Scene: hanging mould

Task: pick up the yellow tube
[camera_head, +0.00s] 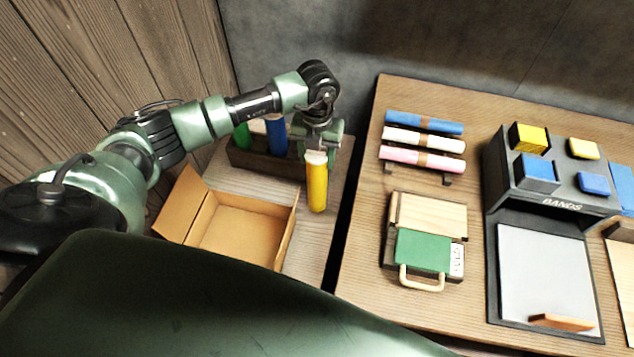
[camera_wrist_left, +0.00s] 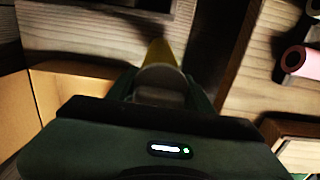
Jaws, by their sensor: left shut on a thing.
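The yellow tube (camera_head: 317,190) hangs upright below my left gripper (camera_head: 318,152) in the head view. The gripper is shut on the tube's pale top end. The tube is in front of the dark tube rack (camera_head: 240,158) and to the right of the open cardboard box. In the left wrist view the yellow tube (camera_wrist_left: 161,53) shows between the fingers of my left gripper (camera_wrist_left: 160,85), partly hidden by its own pale end. I cannot tell whether its lower end touches the table. My right gripper is not in view.
A blue tube (camera_head: 276,136) and a green tube (camera_head: 242,136) stand in the rack. The open cardboard box (camera_head: 190,215) is in front of it. A dark gap separates this table from the right one, which holds rolls (camera_head: 422,140), a green-fronted case (camera_head: 422,251) and a bands stand (camera_head: 548,200).

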